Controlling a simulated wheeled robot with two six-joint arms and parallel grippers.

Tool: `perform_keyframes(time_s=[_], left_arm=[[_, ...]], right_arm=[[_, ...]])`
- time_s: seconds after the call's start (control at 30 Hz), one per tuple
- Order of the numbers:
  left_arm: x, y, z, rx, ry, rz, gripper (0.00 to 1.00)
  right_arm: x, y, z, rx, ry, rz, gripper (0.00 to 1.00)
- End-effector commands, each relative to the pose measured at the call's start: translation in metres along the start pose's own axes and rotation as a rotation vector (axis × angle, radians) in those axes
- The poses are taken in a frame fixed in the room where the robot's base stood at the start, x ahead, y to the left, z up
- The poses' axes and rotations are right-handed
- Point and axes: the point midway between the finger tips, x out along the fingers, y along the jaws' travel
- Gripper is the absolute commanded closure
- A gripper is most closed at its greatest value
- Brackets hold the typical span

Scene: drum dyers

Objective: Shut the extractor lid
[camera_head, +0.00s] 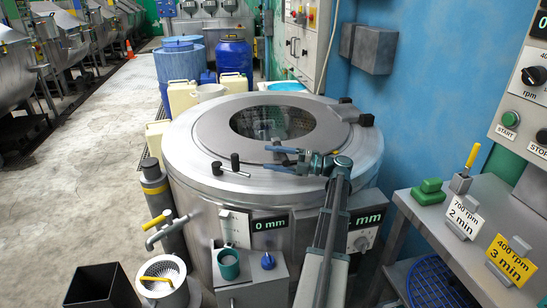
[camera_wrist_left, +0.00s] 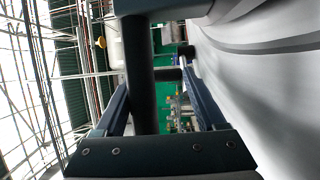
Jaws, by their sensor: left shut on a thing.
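The extractor (camera_head: 210,205) is a wide round steel drum in the middle of the head view. Its lid (camera_head: 205,125) is a steel ring with a round dark window (camera_head: 272,122), and it lies about flat over the drum top. I cannot tell whether a small gap is left under its rim. My left gripper (camera_head: 272,158) is at the lid's front edge, its fingers pointing left. In the left wrist view a dark bar (camera_wrist_left: 141,75) crosses between the fingers (camera_wrist_left: 158,85), and they are shut on this handle. My right gripper is not in view.
A small black lever (camera_head: 235,162) stands left of my gripper on the front rim. Hinge blocks (camera_head: 350,112) are at the lid's right rear. A steel side table (camera_head: 470,215) with signs stands at right, blue barrels (camera_head: 234,58) behind, and a black bin (camera_head: 100,287) at front left.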

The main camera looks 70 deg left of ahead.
Motion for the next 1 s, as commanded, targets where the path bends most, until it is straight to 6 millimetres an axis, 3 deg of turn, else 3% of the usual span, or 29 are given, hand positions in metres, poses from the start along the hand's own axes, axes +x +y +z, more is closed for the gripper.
perform_keyframes(time_s=[0.53, 1.0], left_arm=[[-0.007, 0.001, 0.002, 0.001, -0.001, -0.001, 0.38], [-0.102, 0.001, 0.002, 0.0, -0.003, 0.0, 0.38]], right_arm=[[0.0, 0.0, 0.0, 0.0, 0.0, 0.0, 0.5], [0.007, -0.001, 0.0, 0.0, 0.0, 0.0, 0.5]])
